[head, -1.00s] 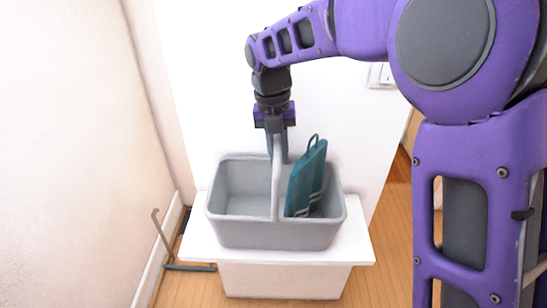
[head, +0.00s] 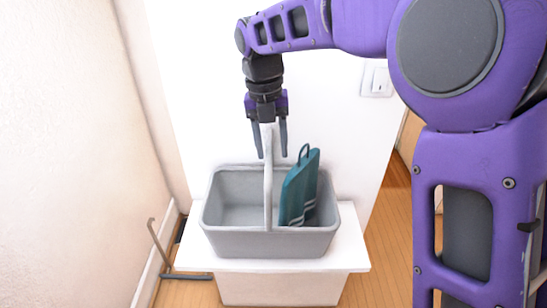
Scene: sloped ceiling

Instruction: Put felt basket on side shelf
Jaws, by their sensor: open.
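The grey felt basket (head: 268,243) stands upright on the white side shelf (head: 352,252) in the head view. It has a tall handle (head: 268,190) across its middle. A teal item with a loop and pale stripes (head: 299,192) stands in its right half. My gripper (head: 271,154) is above the basket, pointing down and open. Its two fingers are apart on either side of the top of the handle. I cannot tell whether either finger touches it.
A white wall panel with a light switch (head: 376,79) rises behind the shelf. A plain wall (head: 70,140) is at the left. A dark metal stand (head: 163,253) is on the wooden floor beside the shelf's left side.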

